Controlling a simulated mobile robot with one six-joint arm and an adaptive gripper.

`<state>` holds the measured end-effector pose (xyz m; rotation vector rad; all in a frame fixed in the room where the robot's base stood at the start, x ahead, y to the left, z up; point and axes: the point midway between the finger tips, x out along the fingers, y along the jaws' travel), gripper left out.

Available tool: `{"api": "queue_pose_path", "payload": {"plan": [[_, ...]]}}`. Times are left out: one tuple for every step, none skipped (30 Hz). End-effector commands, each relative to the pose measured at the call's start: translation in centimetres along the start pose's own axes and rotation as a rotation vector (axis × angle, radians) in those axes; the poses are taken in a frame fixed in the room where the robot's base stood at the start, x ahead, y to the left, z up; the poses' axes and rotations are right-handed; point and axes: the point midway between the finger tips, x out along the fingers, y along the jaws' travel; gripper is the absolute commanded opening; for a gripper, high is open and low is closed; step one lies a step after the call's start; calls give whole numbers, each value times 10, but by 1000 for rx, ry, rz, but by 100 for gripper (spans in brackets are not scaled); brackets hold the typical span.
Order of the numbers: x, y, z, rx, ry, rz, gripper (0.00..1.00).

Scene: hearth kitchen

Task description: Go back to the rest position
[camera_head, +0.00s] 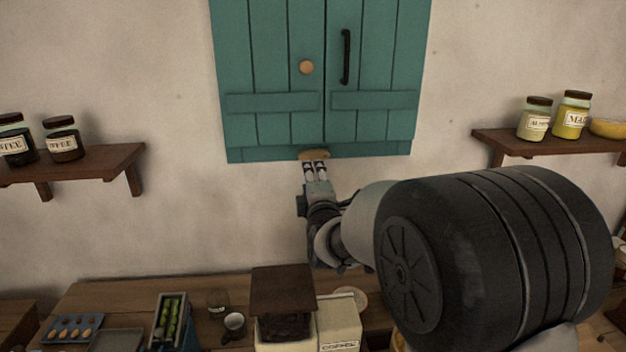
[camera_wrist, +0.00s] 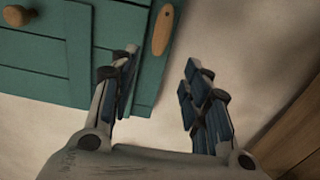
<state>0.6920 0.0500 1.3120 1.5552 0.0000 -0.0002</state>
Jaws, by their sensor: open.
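My gripper (camera_head: 314,166) is raised in front of the wall, at the lower edge of a teal two-door cupboard (camera_head: 270,120). In the wrist view my gripper (camera_wrist: 160,75) is open, with nothing between its fingers. A small tan wooden piece (camera_head: 314,154) shows at the cupboard's bottom edge, just beyond the fingertips. It also shows in the wrist view (camera_wrist: 162,30), ahead of the fingers and apart from them. The cupboard doors look shut; the left has a round wooden knob (camera_head: 306,67), the right a black bar handle (camera_head: 345,56).
A left shelf (camera_head: 95,163) and a right shelf (camera_head: 560,143) hold jars. Below, a wooden counter (camera_head: 110,292) carries an egg tray (camera_head: 72,328), a cup (camera_head: 234,324), a brown-topped box (camera_head: 283,288) and a cream canister (camera_head: 338,325). The wall beside my gripper is bare.

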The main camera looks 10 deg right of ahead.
Motion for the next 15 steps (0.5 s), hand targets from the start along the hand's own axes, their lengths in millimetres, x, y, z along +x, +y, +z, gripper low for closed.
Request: {"api": "queue_pose_path", "payload": {"plan": [[0,0,0,0,0,0,43],[0,0,0,0,0,0,43],[0,0,0,0,0,0,43],[0,0,0,0,0,0,43],[0,0,0,2,0,-1,43],[-1,1,0,10,1,-5,43],[-3,2,1,22,3,-12,43],[-7,3,1,40,5,-25,43],[-13,5,2,76,8,-49,43],[-19,6,3,112,11,-73,43],[-28,8,4,157,12,-104,43],[-41,8,5,227,11,-153,43],[-54,8,7,286,7,-195,43],[-68,7,9,348,-1,-240,43],[-89,4,11,433,-18,-305,43]]}}
